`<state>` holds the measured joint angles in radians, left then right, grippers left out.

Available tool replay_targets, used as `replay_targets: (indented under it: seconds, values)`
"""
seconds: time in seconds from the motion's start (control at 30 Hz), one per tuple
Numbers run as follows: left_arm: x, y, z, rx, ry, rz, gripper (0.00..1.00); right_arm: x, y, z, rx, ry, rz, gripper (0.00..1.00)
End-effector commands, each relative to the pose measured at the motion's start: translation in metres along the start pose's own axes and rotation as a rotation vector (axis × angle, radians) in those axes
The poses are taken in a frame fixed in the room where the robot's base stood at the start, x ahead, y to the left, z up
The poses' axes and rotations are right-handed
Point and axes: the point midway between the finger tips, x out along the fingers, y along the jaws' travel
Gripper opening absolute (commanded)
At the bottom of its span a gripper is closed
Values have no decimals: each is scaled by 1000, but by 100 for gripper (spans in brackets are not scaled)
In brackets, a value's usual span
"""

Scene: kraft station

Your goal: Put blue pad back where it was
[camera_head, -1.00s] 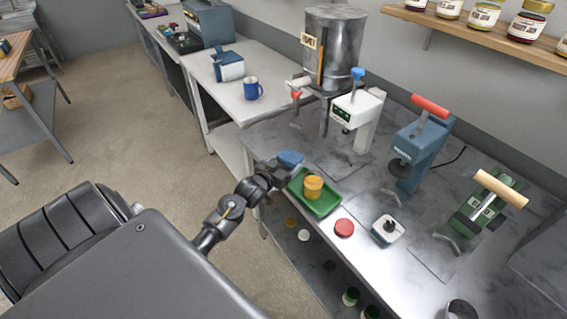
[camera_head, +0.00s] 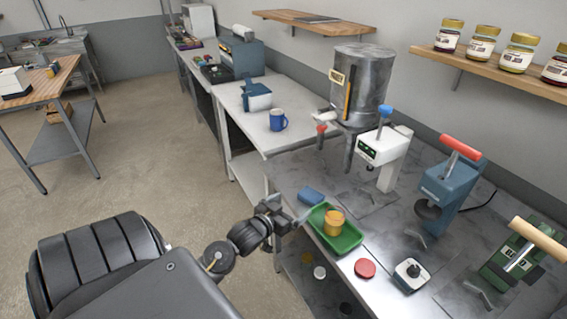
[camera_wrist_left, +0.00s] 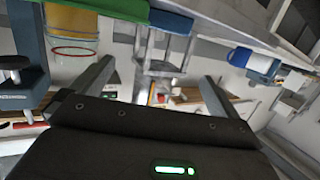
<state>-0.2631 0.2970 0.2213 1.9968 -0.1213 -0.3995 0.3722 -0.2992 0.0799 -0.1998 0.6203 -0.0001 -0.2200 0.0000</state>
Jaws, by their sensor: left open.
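The blue pad (camera_head: 312,196) lies on the grey metal tabletop, at the left edge of the worktop and just beyond the green tray (camera_head: 347,243). My left gripper (camera_head: 290,216) is at the table's edge, on the near left side of the pad and apart from it. In the left wrist view the gripper (camera_wrist_left: 156,86) has its fingers spread with nothing held between them. The blue pad (camera_wrist_left: 170,21) shows there at the top, beyond the fingers, beside the green tray (camera_wrist_left: 112,12). My right gripper is not in view.
An orange-yellow jar (camera_head: 334,223) stands in the green tray. A red lid (camera_head: 365,268) and a small white-topped device (camera_head: 410,272) sit nearer. The steel honey tank (camera_head: 362,85), a white press (camera_head: 386,150) and a blue press (camera_head: 450,185) stand behind. A blue mug (camera_head: 278,120) is on the white table.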

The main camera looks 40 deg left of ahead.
Motion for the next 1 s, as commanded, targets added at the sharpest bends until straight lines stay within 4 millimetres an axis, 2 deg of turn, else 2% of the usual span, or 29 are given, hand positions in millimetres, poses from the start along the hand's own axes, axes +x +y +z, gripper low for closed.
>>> replay_targets:
  seconds: [0.1, 0.23, 0.6, 0.7, 0.77, 0.87, 0.9, 0.97, 1.0]
  values:
    - [-16, 0, 2, 0, -1, 0, 100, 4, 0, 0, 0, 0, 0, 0]
    - [-24, 0, 1, 0, -1, -1, 100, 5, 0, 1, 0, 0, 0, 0]
    - [-26, 0, 0, -1, -1, 0, 100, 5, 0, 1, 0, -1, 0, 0]
    - [-24, 0, 10, -3, -19, -1, 100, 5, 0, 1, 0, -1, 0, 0]
    - [-20, 0, 31, -5, -56, -5, 100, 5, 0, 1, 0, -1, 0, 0]
    - [-14, 3, 97, -11, -172, -12, 100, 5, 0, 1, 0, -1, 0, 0]
    - [-15, 6, 133, -10, -237, -14, 100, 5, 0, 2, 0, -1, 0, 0]
    - [-21, 13, 194, -4, -346, -11, 100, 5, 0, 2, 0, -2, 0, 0]
    - [-29, 20, 236, 2, -421, -7, 100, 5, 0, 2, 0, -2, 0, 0]
